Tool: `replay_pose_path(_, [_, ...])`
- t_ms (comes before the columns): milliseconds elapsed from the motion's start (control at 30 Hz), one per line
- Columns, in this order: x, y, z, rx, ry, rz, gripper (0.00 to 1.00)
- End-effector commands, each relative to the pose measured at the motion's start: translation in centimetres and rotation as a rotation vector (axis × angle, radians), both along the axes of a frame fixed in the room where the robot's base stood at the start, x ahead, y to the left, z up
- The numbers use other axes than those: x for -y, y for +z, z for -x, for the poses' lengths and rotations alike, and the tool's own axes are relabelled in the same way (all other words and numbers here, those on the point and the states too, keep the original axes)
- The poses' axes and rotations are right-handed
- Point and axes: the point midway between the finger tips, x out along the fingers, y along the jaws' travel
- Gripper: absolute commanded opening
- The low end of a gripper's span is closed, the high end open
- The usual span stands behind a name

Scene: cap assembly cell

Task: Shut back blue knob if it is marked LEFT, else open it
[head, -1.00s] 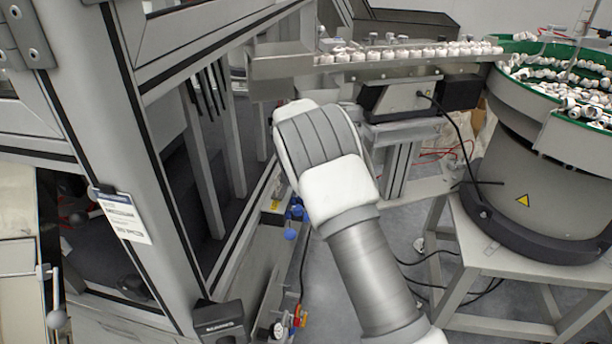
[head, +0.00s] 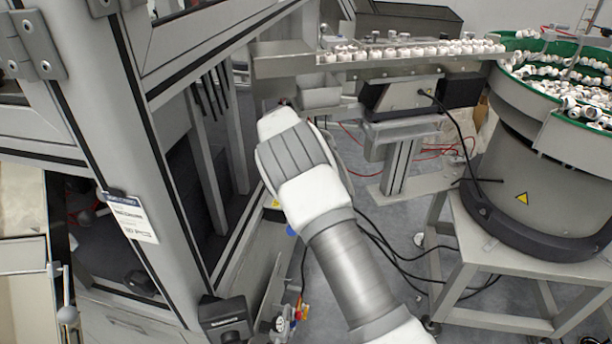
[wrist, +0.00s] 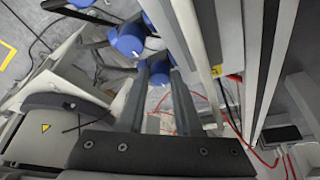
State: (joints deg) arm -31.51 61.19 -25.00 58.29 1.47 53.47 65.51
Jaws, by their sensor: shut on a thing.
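In the wrist view my gripper (wrist: 158,67) has its two dark fingers reaching up from the lower middle, closed on a blue knob (wrist: 160,73) between their tips. A second blue knob (wrist: 126,41) is just beyond and to the left, with more blue parts near the top edge. I cannot tell from the frames which position along the row the held knob has. No LEFT marking is readable. In the head view only a small blue piece (head: 291,230) shows beside my arm; my wrist hides the gripper and the other knobs.
The grey machine frame (head: 150,190) stands close on the left of my arm. The feeder rail (head: 400,67) with white caps runs above it. The bowl feeder (head: 520,170) stands on a bench at the right. Cables and red hoses lie on the floor.

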Motion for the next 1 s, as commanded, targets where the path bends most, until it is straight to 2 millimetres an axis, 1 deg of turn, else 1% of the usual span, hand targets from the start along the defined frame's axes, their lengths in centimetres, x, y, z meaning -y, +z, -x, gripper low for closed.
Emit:
replay_pose_path(167, [0.0,-0.1,0.1,-0.001,-0.001,-0.002,0.00])
replay_pose_path(200, [0.0,-0.1,0.1,-0.001,-0.001,-0.002,0.35])
replay_pose_path(267, [0.0,-0.1,0.1,-0.001,-0.001,-0.002,0.46])
replay_pose_path(300, [0.0,-0.1,0.0,-0.001,-0.001,-0.002,0.53])
replay_pose_path(367, [0.0,-0.1,0.0,-0.001,0.000,-0.001,0.63])
replay_pose_path(733, [-0.1,0.2,-0.1,0.004,0.002,-0.004,0.63])
replay_pose_path(1000, [0.3,1.5,-0.1,0.006,0.003,-0.007,0.63])
